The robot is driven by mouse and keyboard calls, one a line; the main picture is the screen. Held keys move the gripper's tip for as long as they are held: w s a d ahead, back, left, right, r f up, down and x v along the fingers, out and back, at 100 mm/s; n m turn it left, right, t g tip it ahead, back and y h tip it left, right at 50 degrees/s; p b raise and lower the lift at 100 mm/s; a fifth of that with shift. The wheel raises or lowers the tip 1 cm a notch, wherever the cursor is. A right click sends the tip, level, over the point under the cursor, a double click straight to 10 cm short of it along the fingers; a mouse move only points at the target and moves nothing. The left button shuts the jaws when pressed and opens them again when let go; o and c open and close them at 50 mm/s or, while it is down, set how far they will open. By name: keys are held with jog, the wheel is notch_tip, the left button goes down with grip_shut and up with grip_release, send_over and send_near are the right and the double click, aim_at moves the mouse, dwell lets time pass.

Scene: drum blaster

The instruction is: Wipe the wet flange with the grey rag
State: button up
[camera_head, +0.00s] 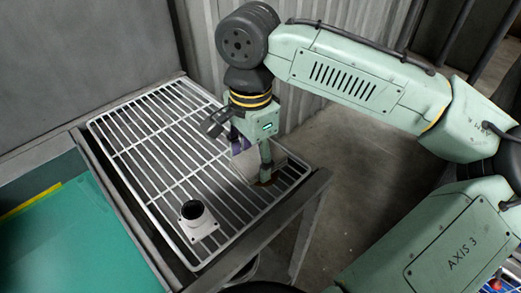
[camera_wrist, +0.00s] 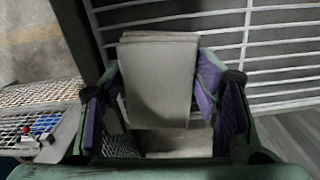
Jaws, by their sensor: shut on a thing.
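The flange (camera_head: 198,222) is a pale square-based piece with a dark round opening. It stands on the white wire rack (camera_head: 150,165) near its front edge, and I cannot tell from here how wet it is. My gripper (camera_head: 252,162) is over the right part of the rack, up and to the right of the flange and apart from it. It is shut on the grey rag (camera_head: 244,166), a pale folded cloth. In the wrist view the rag (camera_wrist: 158,85) lies between the purple finger pads (camera_wrist: 160,110). The flange does not show in the wrist view.
A teal basin or tank (camera_head: 60,245) with a yellow strip lies left of the rack. A dark metal frame (camera_head: 265,220) edges the rack on the right. A corrugated wall (camera_head: 300,60) rises behind. Much of the rack around the flange is bare.

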jog(key=shift+s+a, duration=0.35)
jog(key=shift+a, duration=0.1)
jog(key=shift+w+d, duration=0.1)
jog(key=shift+w+d+p, duration=0.3)
jog(key=shift+w+d, duration=0.35)
jog(key=shift+d, duration=0.2)
jog(key=shift+w+d+p, duration=0.25)
jog(key=shift+w+d, duration=0.35)
jog(key=shift+d, duration=0.25)
jog(key=shift+s+a+p, duration=0.3)
jog(key=shift+s+a, duration=0.4)
jog(key=shift+a, duration=0.2)
jog(key=shift+s+a+p, duration=0.25)
jog(key=shift+s+a, duration=0.4)
jog(key=shift+a, duration=0.25)
jog(key=shift+w+d+p, duration=0.2)
jog(key=shift+w+d, duration=0.5)
jog(key=shift+d, duration=0.2)
jog(key=shift+w+d+p, duration=0.15)
jog(key=shift+w+d, duration=0.5)
jog(key=shift+d, duration=0.25)
